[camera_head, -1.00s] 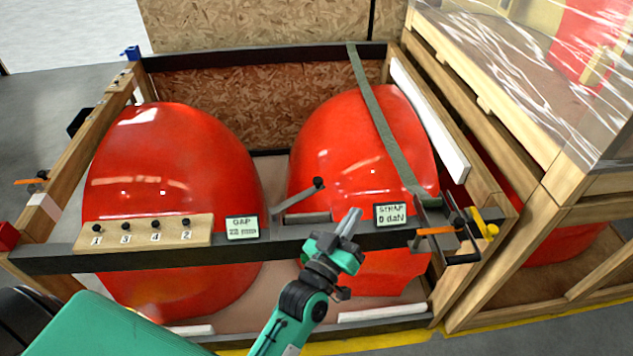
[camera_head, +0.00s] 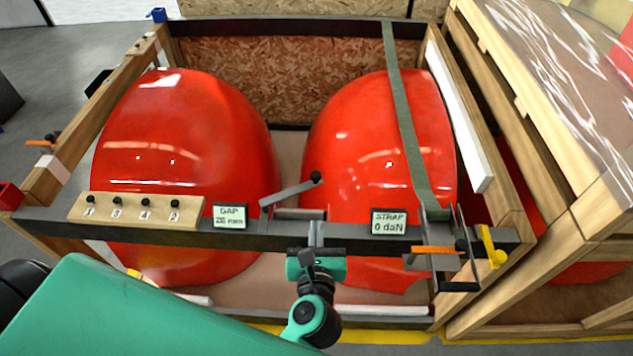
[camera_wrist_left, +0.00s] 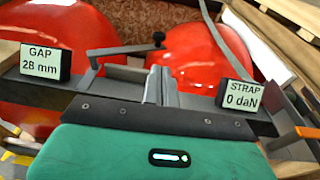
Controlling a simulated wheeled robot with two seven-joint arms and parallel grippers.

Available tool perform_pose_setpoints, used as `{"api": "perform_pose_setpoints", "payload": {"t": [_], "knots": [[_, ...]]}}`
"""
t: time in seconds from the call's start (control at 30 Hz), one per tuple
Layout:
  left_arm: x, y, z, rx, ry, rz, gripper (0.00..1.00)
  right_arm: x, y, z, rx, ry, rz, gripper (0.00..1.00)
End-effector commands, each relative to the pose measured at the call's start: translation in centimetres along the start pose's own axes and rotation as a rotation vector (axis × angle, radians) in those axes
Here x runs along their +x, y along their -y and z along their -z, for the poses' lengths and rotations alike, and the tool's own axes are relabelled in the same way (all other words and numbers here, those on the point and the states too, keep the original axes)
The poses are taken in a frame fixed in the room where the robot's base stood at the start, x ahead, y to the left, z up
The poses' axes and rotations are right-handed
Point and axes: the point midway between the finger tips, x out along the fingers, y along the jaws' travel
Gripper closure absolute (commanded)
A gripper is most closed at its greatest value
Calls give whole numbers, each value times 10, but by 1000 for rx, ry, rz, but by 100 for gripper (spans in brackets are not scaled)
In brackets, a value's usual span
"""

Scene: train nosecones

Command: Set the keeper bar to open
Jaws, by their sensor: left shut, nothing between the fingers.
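A grey bar with a black ball knob (camera_head: 289,191), which looks like the keeper bar, is mounted on the dark front rail (camera_head: 270,237) between the GAP and STRAP displays. It slants up to the right, its knob end raised. It also shows in the left wrist view (camera_wrist_left: 120,50), tilted only slightly there. My right gripper is out of view.
Two red nosecones (camera_head: 185,160) stand in the wooden crate. A green strap (camera_head: 407,120) runs over the right one to a ratchet with an orange handle (camera_head: 433,250). The GAP display (camera_head: 230,216) reads 28 mm and the STRAP display (camera_head: 389,222) 0 daN. Numbered knobs (camera_head: 132,207) sit left.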

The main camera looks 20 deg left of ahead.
Motion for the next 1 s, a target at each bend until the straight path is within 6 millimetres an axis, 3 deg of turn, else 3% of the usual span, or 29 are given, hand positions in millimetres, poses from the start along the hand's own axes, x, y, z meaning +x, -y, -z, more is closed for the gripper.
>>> {"api": "perform_pose_setpoints", "payload": {"t": [0.17, 0.33, 0.7, 1.0], "knots": [[12, 0, -2, -13, -5, 0, 100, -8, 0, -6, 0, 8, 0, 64], [40, 0, -4, -10, -3, 0, 100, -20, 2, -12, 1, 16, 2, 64], [107, 0, -3, -7, -3, 1, 100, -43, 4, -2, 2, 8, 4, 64], [136, 0, 0, -8, -4, 2, 100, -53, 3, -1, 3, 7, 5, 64]]}}
